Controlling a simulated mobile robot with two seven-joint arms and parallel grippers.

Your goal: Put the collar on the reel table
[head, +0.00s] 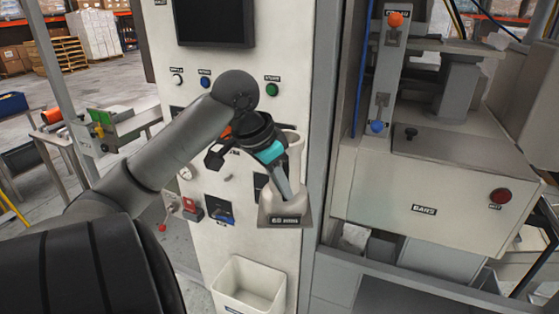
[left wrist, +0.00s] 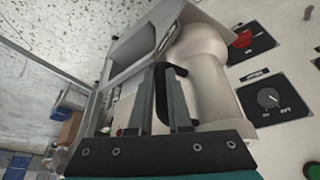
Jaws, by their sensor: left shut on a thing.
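My left gripper (head: 284,188) points down at the front of a beige dispenser (head: 285,219) with a dark label on the cabinet face. In the left wrist view its two grey fingers (left wrist: 163,105) stand close together, shut on a thin black curved piece (left wrist: 173,67), which I take for the collar. It is right beside the dispenser's pale rounded tube, which also shows in the left wrist view (left wrist: 206,75). In the head view the fingers and the dispenser hide the collar. I cannot make out a reel table for certain. My right gripper is not in view.
The cabinet panel (head: 232,176) carries a screen, buttons and switches. A beige open bin (head: 250,288) is below the dispenser. A beige machine labelled BARS (head: 424,210) stands at right.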

